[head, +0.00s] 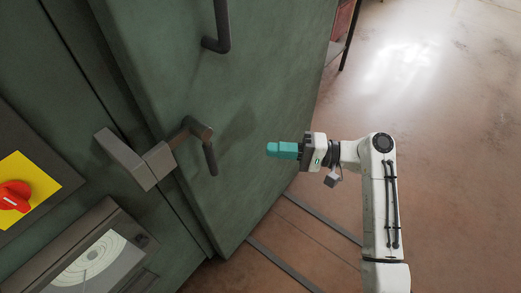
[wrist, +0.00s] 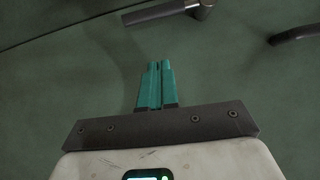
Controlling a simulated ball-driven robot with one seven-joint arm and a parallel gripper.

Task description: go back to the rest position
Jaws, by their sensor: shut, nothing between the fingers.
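My gripper (head: 270,150) has teal fingers and is at the end of my white arm, in front of the green cabinet door (head: 262,75). It points left toward the door handle and appears apart from it. In the wrist view, the fingers (wrist: 155,68) are together with nothing between them, and the green door fills the background. The dark lever handle (head: 210,155) is left of my fingertips in the head view. In the wrist view, part of a handle (wrist: 165,12) shows at the top.
A second curved handle (head: 222,25) is higher on the door. A grey latch block (head: 135,160) and a red knob on a yellow plate (head: 14,196) are at left. A round dial (head: 90,258) is at lower left. Open brown floor (head: 450,150) lies to the right.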

